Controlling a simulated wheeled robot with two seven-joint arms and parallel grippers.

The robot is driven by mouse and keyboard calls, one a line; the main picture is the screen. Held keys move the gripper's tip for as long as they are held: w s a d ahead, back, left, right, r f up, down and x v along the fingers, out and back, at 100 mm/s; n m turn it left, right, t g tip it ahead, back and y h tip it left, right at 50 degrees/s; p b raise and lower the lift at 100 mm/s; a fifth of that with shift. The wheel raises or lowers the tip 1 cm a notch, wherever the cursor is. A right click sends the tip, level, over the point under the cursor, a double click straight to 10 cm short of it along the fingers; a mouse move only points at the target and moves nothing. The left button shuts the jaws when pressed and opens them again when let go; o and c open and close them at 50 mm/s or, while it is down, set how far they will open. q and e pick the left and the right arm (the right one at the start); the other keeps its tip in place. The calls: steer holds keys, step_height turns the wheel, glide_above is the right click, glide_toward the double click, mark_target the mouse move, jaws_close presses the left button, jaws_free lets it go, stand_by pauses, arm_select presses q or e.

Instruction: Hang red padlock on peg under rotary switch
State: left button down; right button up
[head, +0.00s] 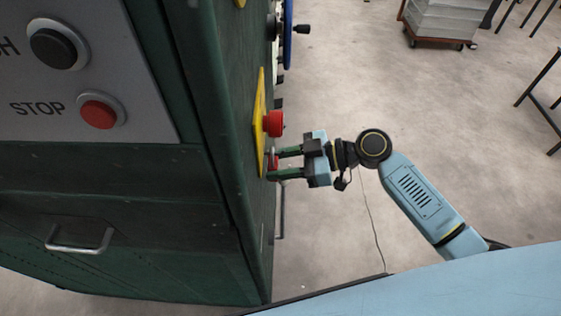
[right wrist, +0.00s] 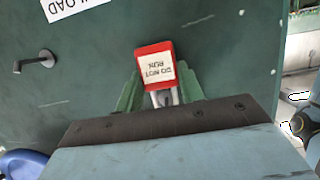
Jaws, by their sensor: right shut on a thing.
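The red padlock (right wrist: 153,58) has a white label with upside-down lettering that reads DO NOT RUN. In the right wrist view its pale metal shackle sits between the fingers of my right gripper (right wrist: 160,93), which is shut on it. In the head view my right gripper (head: 273,164) is beside the green cabinet's side face, with a little of the padlock's red showing at its fingertips. A dark peg (right wrist: 36,62) sticks out of the green panel, apart from the padlock, left in the right wrist view. A red knob on a yellow plate (head: 260,118) is just above my gripper. My left gripper is out of view.
The green cabinet (head: 228,130) fills the left, with a red STOP button (head: 99,113) and a drawer handle (head: 79,240) on its front. A blue handwheel (head: 287,32) stands out farther along its side.

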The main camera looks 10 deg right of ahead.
steer(key=o, duration=1.1)
